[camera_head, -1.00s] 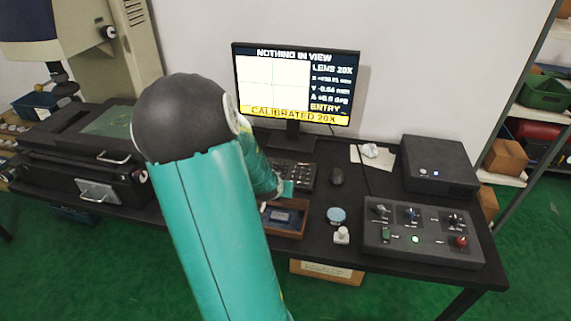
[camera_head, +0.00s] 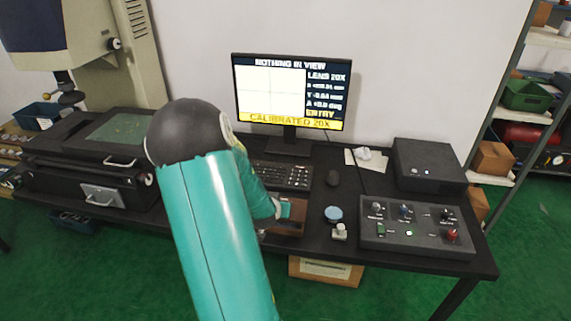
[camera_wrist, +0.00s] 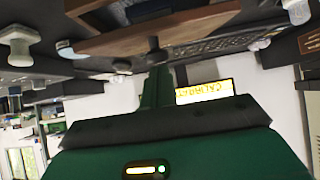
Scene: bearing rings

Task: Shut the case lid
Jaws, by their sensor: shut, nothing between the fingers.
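The brown wooden case (camera_head: 292,229) lies on the dark bench in front of the keyboard, partly hidden by my arm. A brown panel, seemingly its lid (camera_head: 297,212), shows beside my gripper; its exact angle is unclear. In the wrist view, which looks upside down, a brown wooden board of the case (camera_wrist: 190,27) crosses the top. My gripper (camera_wrist: 155,56) is shut and empty, with its dark tip close to that board. I cannot tell whether it touches. In the head view my gripper (camera_head: 284,209) is at the case, its fingers mostly hidden.
The keyboard (camera_head: 282,175) and mouse (camera_head: 332,178) lie behind the case. A round blue-topped item (camera_head: 333,213) and a small pale knobbed piece (camera_head: 339,232) stand to its right. The control box (camera_head: 415,229) is farther right. The monitor (camera_head: 290,93) stands behind.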

